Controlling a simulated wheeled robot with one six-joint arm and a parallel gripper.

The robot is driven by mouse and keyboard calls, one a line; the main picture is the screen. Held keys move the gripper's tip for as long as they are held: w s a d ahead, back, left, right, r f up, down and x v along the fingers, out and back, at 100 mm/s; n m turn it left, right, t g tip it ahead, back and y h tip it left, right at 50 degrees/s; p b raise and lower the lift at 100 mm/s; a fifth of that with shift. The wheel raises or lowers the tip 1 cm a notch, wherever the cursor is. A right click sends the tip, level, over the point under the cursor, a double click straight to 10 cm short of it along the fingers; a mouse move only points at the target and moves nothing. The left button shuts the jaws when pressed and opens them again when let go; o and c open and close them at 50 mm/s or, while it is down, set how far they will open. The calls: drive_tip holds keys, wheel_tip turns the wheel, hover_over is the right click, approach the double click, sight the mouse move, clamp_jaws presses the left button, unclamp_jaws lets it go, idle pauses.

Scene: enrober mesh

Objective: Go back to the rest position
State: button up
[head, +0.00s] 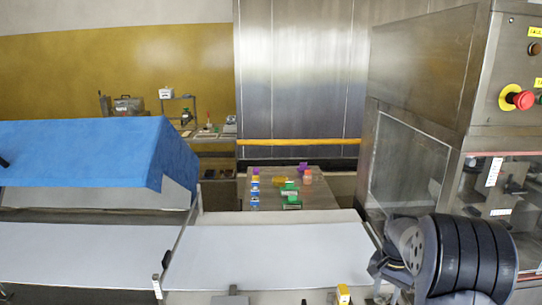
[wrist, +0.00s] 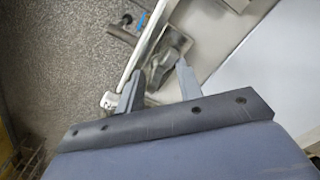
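My gripper (wrist: 159,66) shows in the wrist view with its two grey fingers apart and nothing held between them. Behind the gap are a pale frame edge and a metal bracket, lower than the fingers; I cannot tell how far off they are. In the head view, my dark, rounded arm link is at the lower right, in front of the steel machine (head: 425,80). I cannot make out the fingertips there.
A white conveyor belt (head: 270,255) runs across the front, with a blue hood (head: 80,155) over its left part. A red emergency button (head: 522,100) is on the machine at right. A table (head: 233,200) with several small coloured items stands behind. Speckled floor (wrist: 60,60) shows beside the belt.

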drive_tip(key=shift+n, duration=0.4)
